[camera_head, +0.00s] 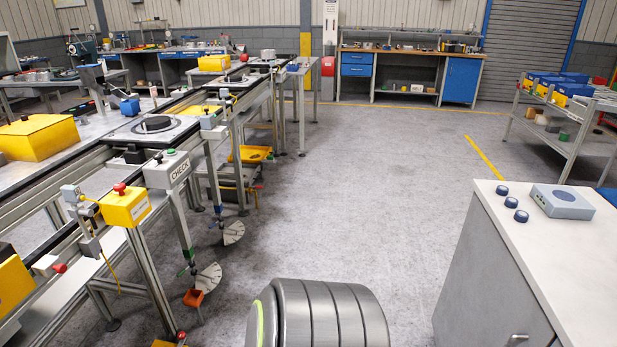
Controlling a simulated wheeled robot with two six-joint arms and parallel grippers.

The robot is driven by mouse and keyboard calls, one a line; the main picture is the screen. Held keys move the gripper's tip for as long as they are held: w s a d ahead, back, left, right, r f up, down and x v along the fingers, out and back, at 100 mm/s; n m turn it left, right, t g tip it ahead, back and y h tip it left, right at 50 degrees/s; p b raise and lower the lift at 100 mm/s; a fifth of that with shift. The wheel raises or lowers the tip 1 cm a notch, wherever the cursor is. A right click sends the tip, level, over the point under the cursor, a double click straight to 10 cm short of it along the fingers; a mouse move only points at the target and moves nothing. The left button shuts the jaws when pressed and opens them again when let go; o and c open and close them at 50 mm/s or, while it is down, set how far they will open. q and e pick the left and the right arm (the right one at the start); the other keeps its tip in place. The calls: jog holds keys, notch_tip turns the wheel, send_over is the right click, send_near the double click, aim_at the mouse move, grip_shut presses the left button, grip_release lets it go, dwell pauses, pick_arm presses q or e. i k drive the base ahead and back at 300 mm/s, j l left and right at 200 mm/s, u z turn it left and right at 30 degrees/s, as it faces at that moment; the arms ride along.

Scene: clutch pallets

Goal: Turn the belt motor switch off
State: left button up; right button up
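No part marked as the belt motor switch can be made out for certain. A yellow box with a red mushroom button (125,205) stands on the conveyor's near side at the left. Neither of my grippers is in view.
A grey cabinet (500,260) at right bears a grey-blue device (562,201) and several dark blue knobs. A shelf cart (560,130) stands behind it. Fan-shaped plates and an orange cup (194,297) jut out low beside the conveyor. The middle floor (370,200) is clear.

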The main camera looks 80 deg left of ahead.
aim_at(120, 188)
jog(key=u, duration=3.9)
